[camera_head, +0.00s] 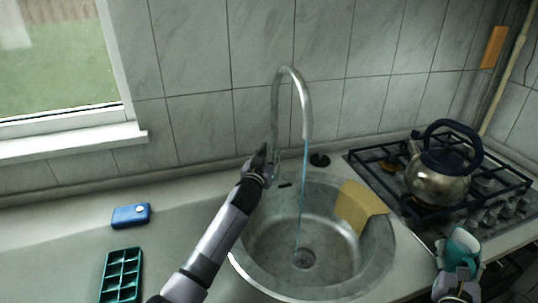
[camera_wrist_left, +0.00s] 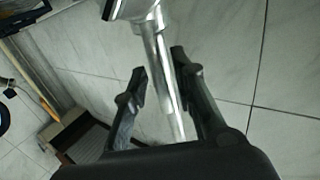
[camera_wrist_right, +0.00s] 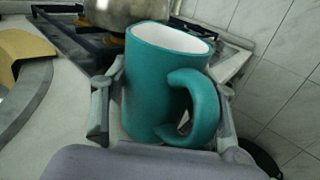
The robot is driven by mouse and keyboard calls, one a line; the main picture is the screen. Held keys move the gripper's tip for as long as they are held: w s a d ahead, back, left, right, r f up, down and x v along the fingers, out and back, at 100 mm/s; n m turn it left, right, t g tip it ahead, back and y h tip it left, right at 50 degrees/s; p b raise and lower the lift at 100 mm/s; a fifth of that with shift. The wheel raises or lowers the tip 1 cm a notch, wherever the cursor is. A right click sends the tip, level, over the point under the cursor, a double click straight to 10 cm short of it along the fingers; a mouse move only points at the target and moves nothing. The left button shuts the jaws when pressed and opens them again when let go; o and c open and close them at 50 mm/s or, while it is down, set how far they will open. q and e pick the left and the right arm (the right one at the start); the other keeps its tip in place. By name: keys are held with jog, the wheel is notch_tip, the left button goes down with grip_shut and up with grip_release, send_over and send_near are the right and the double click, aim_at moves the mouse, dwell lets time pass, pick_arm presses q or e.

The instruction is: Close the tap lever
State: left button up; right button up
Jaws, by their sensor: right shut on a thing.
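The chrome tap (camera_head: 276,105) stands behind the round sink (camera_head: 262,225), its spout arching over the bowl. A thin bluish stream of water (camera_head: 303,190) runs from the spout to the drain. My left gripper (camera_head: 262,166) is at the tap's base and hides the lever in the head view. In the left wrist view the metal lever (camera_wrist_left: 160,65) passes between the two open fingers, with gaps visible beside it. My right gripper (camera_head: 458,272) is shut on a teal mug (camera_wrist_right: 150,85), which is upright with its handle toward the right in the right wrist view.
A kettle (camera_head: 437,180) stands on the gas hob (camera_head: 365,160) at the right. A yellow cloth (camera_head: 358,207) lies over the sink's right rim. A blue box (camera_head: 131,216) and a teal ice tray (camera_head: 121,275) lie on the left counter. A black stopper (camera_head: 319,160) sits behind the sink.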

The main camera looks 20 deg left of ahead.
pick_arm(q)
grip_shut()
dwell(0.6)
